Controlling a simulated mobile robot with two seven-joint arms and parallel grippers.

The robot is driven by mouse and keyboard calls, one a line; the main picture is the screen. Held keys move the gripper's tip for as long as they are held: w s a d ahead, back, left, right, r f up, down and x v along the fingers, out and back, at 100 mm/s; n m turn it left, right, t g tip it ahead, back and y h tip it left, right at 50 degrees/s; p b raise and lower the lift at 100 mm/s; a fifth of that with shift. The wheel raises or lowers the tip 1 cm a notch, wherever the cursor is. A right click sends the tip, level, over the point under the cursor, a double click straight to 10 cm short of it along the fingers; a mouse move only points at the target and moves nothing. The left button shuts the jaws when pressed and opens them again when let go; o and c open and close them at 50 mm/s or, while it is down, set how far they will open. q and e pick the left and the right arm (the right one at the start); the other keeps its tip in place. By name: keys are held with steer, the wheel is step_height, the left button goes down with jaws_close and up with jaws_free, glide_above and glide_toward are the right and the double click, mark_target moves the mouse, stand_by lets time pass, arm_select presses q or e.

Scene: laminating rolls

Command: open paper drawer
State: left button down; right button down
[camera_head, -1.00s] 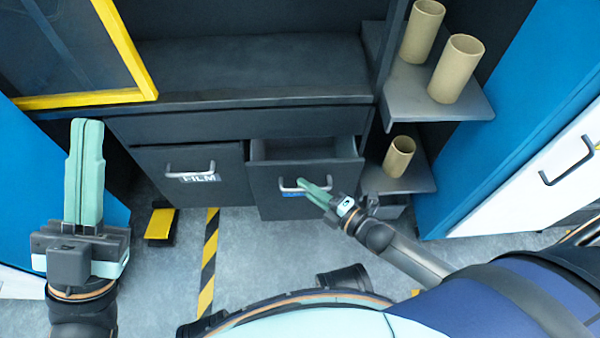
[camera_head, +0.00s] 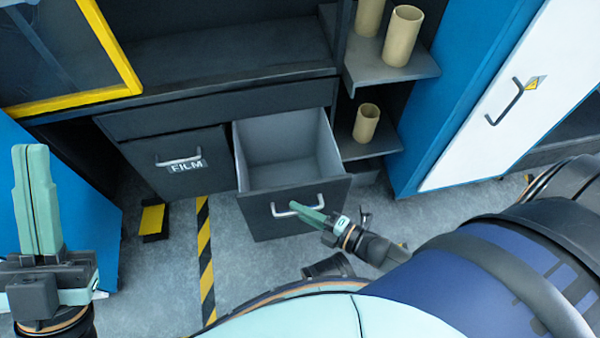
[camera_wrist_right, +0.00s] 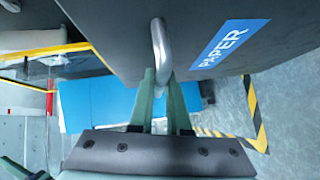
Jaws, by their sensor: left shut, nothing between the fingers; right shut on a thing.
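The paper drawer (camera_head: 262,222) is pulled well out of the dark cabinet, and its grey inside looks empty. Its blue PAPER label (camera_wrist_right: 229,43) shows in the right wrist view, on the drawer front. My right gripper (camera_head: 310,212) is shut on the drawer's silver handle (camera_head: 284,210); the handle also shows between the fingers in the right wrist view (camera_wrist_right: 160,45). My left gripper (camera_head: 32,150) is shut and empty, pointing up at the far left, away from the drawers. The closed film drawer (camera_head: 160,177), with its FILM label, is left of the paper drawer.
Cardboard tubes (camera_head: 402,36) stand on shelves (camera_head: 388,72) to the right. A white door with a black handle (camera_head: 507,102) is farther right. Yellow-black tape (camera_head: 207,260) crosses the grey floor. A yellow-framed panel (camera_head: 75,101) is at upper left.

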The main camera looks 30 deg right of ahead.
arm_select(q)
steer(key=shift+s+a+r, duration=0.1)
steer(key=shift+s+a, duration=0.05)
steer(key=shift+s, duration=0.1)
arm_select(e)
steer(key=shift+s, duration=0.3)
steer(key=c, duration=0.9)
jaws_free()
arm_select(q)
step_height(320, 180, up, 3)
steer(key=p, duration=0.3)
steer(key=shift+a+m, duration=0.15)
steer(key=shift+m, duration=0.15)
arm_select(e)
steer(key=v, duration=1.2)
steer(key=shift+s, duration=0.2)
steer(key=shift+d, duration=0.1)
